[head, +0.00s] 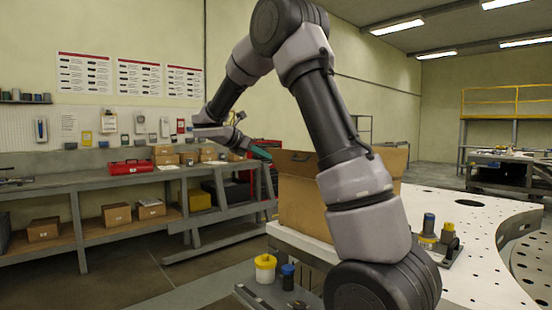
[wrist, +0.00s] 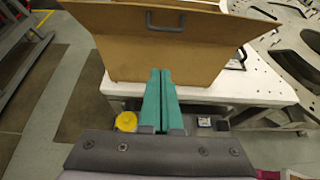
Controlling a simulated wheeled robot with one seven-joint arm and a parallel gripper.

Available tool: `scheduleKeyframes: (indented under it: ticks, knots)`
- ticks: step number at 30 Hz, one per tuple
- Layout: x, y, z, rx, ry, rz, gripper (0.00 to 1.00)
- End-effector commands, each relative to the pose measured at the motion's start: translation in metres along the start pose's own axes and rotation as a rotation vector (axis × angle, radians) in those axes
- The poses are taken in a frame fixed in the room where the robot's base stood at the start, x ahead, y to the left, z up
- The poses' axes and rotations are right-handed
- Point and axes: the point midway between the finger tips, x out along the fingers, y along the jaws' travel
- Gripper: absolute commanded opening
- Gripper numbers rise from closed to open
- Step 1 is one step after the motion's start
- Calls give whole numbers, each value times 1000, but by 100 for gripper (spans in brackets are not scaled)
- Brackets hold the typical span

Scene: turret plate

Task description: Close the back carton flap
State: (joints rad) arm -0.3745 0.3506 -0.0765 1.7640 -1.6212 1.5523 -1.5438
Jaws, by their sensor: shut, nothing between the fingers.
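The brown carton (head: 300,205) stands on the white turret plate (head: 480,235), partly hidden behind my arm in the head view. A raised flap or panel (head: 393,160) shows to the right of my arm. A dark handle sits near the top of the carton's left part. In the wrist view a broad brown carton panel (wrist: 120,50) with a dark handle (wrist: 165,22) fills the top middle. I cannot tell which panel is the back flap. My gripper (head: 262,153) is shut and empty, its teal fingers (wrist: 160,75) pointing toward the carton; contact is unclear.
A workbench (head: 110,180) with a red toolbox (head: 131,167) and small boxes stands along the left wall. A yellow-topped container (head: 265,267) and a blue-topped one (head: 288,275) are below the plate's near edge. More capped items (head: 428,225) stand right of my arm.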

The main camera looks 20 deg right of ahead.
Motion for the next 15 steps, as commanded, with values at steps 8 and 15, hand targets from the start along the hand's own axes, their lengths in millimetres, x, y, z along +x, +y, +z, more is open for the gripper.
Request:
scheduleKeyframes:
  ticks: [8, 15]
  knots:
    - [57, -2, 0, 1, 2, -6, 0]
    - [100, -2, 9, 7, 3, -4, 0]
